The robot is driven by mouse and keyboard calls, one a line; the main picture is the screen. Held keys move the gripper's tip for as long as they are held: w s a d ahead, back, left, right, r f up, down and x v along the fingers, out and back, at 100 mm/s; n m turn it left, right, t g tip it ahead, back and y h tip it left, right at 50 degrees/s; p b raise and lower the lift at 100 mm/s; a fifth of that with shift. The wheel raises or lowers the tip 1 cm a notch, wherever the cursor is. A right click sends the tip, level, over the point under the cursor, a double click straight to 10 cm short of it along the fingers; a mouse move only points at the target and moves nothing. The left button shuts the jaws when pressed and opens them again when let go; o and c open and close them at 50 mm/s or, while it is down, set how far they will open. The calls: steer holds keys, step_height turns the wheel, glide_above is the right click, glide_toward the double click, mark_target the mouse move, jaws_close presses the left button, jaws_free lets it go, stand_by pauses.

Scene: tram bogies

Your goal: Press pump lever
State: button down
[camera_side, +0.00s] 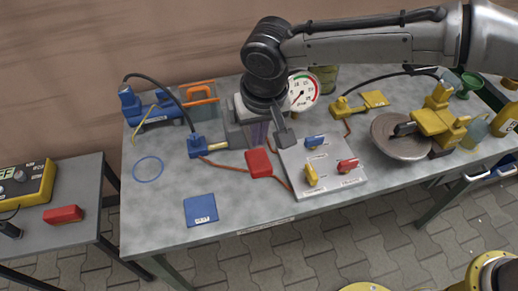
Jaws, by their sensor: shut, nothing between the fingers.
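My gripper (284,136) points down over the middle of the bench, shut and empty, with its tip just above the back left corner of a pale valve board (334,181). The board carries a blue handle (315,141), a red handle (348,165) and a yellow handle (311,175). A red pad (259,163) lies left of the board, below and left of my gripper, with a reddish line running from it. I cannot tell for certain which part is the pump lever. A round pressure gauge (302,91) stands behind my gripper and is partly hidden.
A blue hose unit (150,112) and a blue cylinder (197,146) stand at left. A yellow assembly with a grey disc (399,150) stands at right.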

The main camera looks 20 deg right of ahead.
mark_target(258, 159)
steer(key=shift+s+f, duration=0.2)
steer(key=shift+f, duration=2.05)
